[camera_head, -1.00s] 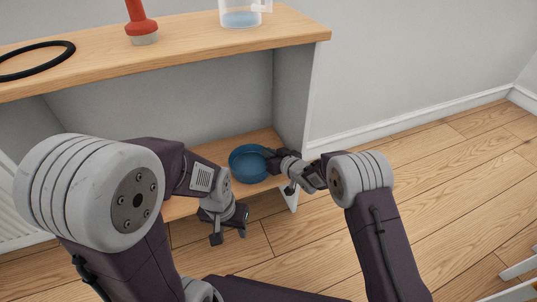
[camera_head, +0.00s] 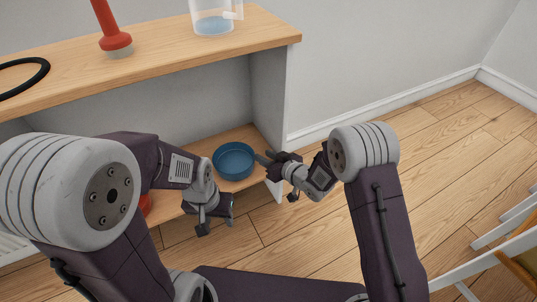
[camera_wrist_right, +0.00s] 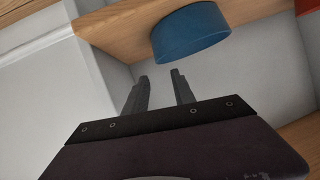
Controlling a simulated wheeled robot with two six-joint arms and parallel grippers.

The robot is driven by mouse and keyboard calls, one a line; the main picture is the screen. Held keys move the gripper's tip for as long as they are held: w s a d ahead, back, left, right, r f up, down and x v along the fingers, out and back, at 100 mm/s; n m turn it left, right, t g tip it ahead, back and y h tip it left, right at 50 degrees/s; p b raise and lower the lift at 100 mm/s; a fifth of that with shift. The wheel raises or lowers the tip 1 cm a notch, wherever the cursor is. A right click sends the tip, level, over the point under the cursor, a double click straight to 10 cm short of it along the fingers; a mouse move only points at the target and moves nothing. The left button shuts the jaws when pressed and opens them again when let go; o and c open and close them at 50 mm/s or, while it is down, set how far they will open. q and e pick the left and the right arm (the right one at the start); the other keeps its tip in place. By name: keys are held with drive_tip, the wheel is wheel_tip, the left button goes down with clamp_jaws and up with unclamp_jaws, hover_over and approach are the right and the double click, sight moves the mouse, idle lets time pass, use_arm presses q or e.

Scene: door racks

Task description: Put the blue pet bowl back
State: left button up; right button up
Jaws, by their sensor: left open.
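The blue pet bowl (camera_head: 234,160) rests upright on the lower wooden shelf of the rack, near its right side panel. It also shows in the right wrist view (camera_wrist_right: 191,34), ahead of the fingers. My right gripper (camera_head: 264,160) is just right of the bowl. In the right wrist view its two fingers (camera_wrist_right: 158,88) are apart with nothing between them, and a gap shows between them and the bowl. My left gripper (camera_head: 217,222) is open and empty, in front of the lower shelf's edge and below the bowl in the picture.
The upper shelf (camera_head: 150,60) holds a red flashlight-like object (camera_head: 112,30), a clear jug (camera_head: 212,18) and a black ring (camera_head: 22,76). A red thing (camera_head: 146,203) shows partly behind my left arm. The floor (camera_head: 420,170) at right is free; a chair (camera_head: 510,250) stands at lower right.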

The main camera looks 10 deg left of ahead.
use_arm(q)
wheel_tip(320, 180, down, 2)
drive_tip(key=shift+f+b, duration=0.1)
drive_tip(key=shift+b, duration=0.25)
use_arm(e)
drive_tip(key=shift+f+v, duration=0.2)
drive_tip(key=shift+v, duration=0.75)
drive_tip(key=s+d+f+m+g+h, duration=0.1)
drive_tip(key=s+d+m+g+h, duration=0.25)
drive_tip(key=d, duration=0.65)
drive_tip(key=s+d+m+g+h, duration=0.1)
drive_tip(key=s+d+m+h, duration=0.1)
drive_tip(key=s+d+h, duration=0.65)
drive_tip(key=s+d+m+g+y, duration=0.2)
drive_tip(key=s+d+g+y, duration=0.3)
drive_tip(key=s, duration=0.7)
use_arm(q)
wheel_tip(320, 180, up, 50)
drive_tip(key=p, duration=4.9)
drive_tip(key=shift+p, duration=0.35)
use_arm(e)
wheel_tip(320, 180, up, 50)
drive_tip(key=h, duration=0.2)
drive_tip(key=shift+w+d+f+t, duration=0.15)
drive_tip(key=shift+w+d+t, duration=0.15)
drive_tip(key=shift+d+t, duration=0.15)
